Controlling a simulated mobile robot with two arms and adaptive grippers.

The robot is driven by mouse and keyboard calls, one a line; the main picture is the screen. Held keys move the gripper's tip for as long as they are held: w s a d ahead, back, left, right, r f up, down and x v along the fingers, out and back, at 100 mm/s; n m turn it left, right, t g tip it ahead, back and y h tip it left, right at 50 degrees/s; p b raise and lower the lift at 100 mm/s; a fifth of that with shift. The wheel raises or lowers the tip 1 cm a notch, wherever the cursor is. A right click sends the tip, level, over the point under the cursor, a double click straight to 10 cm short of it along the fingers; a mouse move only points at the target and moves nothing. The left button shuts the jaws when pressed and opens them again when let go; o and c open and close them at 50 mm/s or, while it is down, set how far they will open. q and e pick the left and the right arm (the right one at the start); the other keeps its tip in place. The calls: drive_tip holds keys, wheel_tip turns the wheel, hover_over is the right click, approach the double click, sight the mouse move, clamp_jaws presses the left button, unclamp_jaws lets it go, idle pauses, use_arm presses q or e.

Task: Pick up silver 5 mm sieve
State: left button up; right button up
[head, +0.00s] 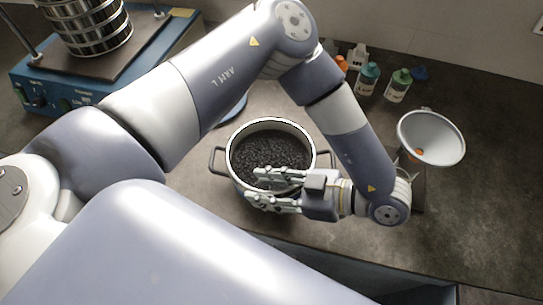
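A stack of silver sieves (88,27) stands on the blue sieve shaker at the top left; I cannot tell which one is the 5 mm sieve, and the stack's top is cut off by the frame. My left gripper (262,189) is far from the stack, at the front right of a metal pot. Its two fingers point left and are spread apart, one over the pot's inside and one nearer the front wall. I see nothing held between them, and cannot tell if they touch the pot. My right gripper is not in view.
The two-handled pot (240,133) holds dark granules. The sieve shaker (100,88) has a blue base. A funnel (440,130) stands at the right, with small bottles (398,84) at the back. My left arm spans the middle.

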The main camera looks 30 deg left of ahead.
sight(244, 185)
use_arm(q)
drive_tip(key=x, duration=0.3)
drive_tip(key=shift+a+f+p, duration=0.1)
drive_tip(key=shift+a+p, duration=0.2)
drive_tip(key=shift+a, duration=0.05)
drive_tip(key=shift+d, duration=0.1)
drive_tip(key=shift+c, duration=0.3)
clamp_jaws()
drive_tip(key=shift+r, duration=0.2)
